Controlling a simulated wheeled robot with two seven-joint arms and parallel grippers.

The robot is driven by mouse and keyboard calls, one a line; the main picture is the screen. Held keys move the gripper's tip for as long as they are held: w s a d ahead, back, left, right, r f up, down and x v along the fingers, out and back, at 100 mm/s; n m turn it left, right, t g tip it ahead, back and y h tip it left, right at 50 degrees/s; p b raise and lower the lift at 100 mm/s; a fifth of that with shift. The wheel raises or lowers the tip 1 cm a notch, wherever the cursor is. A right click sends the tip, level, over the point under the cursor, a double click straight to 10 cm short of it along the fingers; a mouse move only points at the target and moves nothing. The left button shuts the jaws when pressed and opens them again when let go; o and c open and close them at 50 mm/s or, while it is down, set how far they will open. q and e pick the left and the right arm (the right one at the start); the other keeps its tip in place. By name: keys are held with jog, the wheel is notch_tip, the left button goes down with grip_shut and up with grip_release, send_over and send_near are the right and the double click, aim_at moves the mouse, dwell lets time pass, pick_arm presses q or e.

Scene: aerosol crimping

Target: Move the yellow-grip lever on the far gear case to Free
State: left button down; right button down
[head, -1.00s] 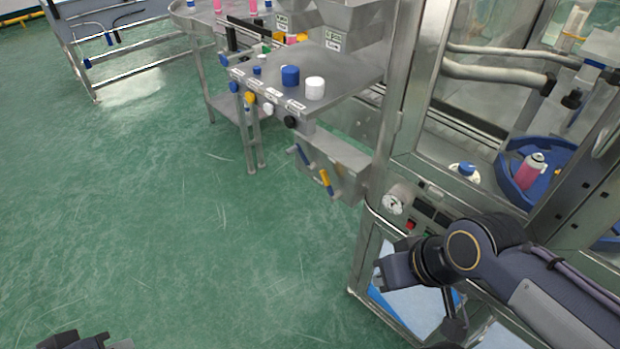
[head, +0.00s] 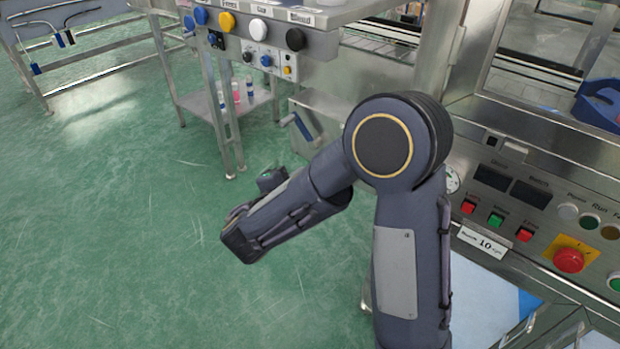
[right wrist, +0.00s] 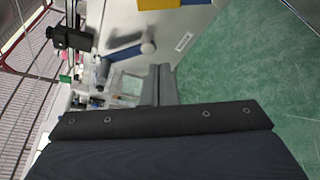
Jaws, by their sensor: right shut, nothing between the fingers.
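In the head view my right arm reaches across the front of the gear case (head: 327,112) below the table. Its blue-grip lever (head: 302,128) shows left of my arm. The yellow-grip lever is hidden behind my arm there. In the right wrist view a yellow piece (right wrist: 160,4), which looks like its grip, is cut off by the top edge. The blue lever (right wrist: 130,49) lies just below it, near a white label. My right gripper (right wrist: 161,78) is shut and empty, its fingers pointing toward these levers. I cannot tell whether it touches anything. My left gripper is not in view.
The table edge with its coloured knobs (head: 258,27) is above the case. A steel leg frame (head: 215,110) stands left. The machine panel with an emergency stop (head: 568,260) is right. Green floor (head: 110,230) at left is clear.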

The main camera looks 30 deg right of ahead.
jog(key=x, duration=0.9)
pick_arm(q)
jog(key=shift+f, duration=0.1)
pick_arm(e)
jog(key=shift+s+d+r, duration=0.2)
jog(key=shift+s+r, duration=0.15)
jog(key=shift+s, duration=0.3)
jog(key=shift+s+d+r, duration=0.15)
jog(key=shift+s+r, duration=0.15)
jog(key=shift+s, duration=0.3)
jog(key=shift+s+d+r, duration=0.2)
jog(key=shift+s+r, duration=0.15)
jog(key=shift+s, duration=0.3)
